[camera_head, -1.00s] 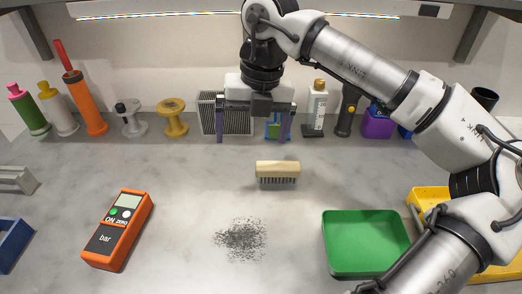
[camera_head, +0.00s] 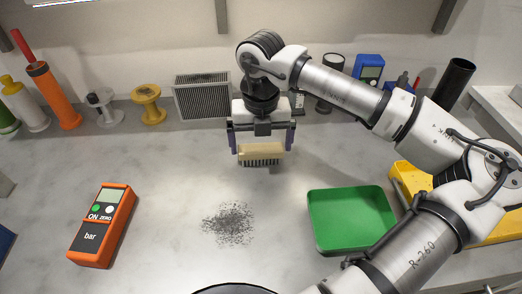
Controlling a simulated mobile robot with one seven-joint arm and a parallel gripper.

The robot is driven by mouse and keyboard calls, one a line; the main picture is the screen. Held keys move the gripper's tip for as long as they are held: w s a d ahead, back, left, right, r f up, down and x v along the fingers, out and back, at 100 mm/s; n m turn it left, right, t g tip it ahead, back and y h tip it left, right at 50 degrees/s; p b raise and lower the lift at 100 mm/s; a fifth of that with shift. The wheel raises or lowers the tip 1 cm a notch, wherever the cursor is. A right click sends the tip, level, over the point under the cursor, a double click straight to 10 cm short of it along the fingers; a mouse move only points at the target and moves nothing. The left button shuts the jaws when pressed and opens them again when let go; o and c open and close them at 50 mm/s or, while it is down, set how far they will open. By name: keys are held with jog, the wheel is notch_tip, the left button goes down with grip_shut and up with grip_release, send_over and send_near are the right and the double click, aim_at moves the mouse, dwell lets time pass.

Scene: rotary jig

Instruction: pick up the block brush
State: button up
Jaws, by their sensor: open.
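The block brush (camera_head: 261,153) has a pale wooden block with dark bristles pointing down. It is on the grey worktop near the middle of the view. My gripper (camera_head: 260,143) is above and around it, with one purple finger near each end of the block. The jaws are open. I cannot tell whether either finger touches the block.
A patch of dark filings (camera_head: 229,223) lies in front of the brush. A green tray (camera_head: 351,249) is at the right, beside a yellow bin (camera_head: 412,184). An orange meter (camera_head: 102,226) is at the left. Spools and a grey filter (camera_head: 203,97) line the back.

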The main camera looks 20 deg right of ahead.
aim_at(261, 147)
notch_tip(261, 147, down, 3)
jog(key=shift+w+f, duration=0.1)
jog(key=shift+c, duration=0.3)
jog(key=c, duration=0.6)
